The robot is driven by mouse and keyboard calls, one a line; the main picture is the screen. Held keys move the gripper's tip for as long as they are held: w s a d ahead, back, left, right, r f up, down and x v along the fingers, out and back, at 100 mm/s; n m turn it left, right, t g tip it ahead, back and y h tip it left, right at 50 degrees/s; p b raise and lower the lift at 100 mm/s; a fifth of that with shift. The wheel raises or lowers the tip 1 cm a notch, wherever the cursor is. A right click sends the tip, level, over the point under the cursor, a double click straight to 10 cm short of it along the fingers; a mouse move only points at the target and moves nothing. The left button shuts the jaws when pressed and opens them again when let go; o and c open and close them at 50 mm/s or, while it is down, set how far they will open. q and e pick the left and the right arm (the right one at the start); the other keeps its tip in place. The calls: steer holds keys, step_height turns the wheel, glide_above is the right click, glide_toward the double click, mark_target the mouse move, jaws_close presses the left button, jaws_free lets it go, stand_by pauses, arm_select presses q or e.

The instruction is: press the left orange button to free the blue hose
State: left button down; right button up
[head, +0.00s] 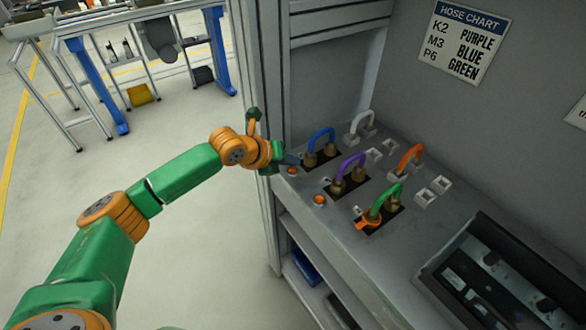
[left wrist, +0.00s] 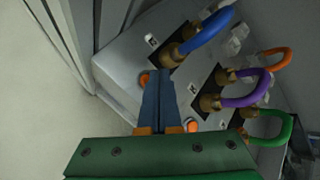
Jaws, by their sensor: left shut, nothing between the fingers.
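The blue hose (head: 322,135) arches between two brass fittings on a black plate, at the far left of the panel. It is also in the left wrist view (left wrist: 207,35), with both ends seated. The left orange button (head: 292,171) sits in front of it, at the panel's left end. My left gripper (head: 291,159) is shut and empty, its tips just behind and above this button in the head view. In the left wrist view the blue-grey fingers (left wrist: 158,84) partly cover the left button (left wrist: 145,78); contact cannot be told. My right gripper is not in view.
A purple hose (head: 349,168) and a green hose (head: 383,200) stand nearby, with a second orange button (head: 319,199) by the purple one. A hose chart (head: 464,40) hangs on the wall. A dark tray (head: 497,275) lies right.

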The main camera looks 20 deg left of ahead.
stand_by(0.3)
arm_select(q)
steer(key=shift+f, duration=0.4)
steer(key=shift+f+b, duration=0.3)
steer(key=shift+f, duration=0.15)
stand_by(0.5)
steer(key=shift+r+p, duration=0.85)
steer(key=shift+p, duration=0.1)
step_height(320, 180, up, 5)
steer(key=p, duration=0.5)
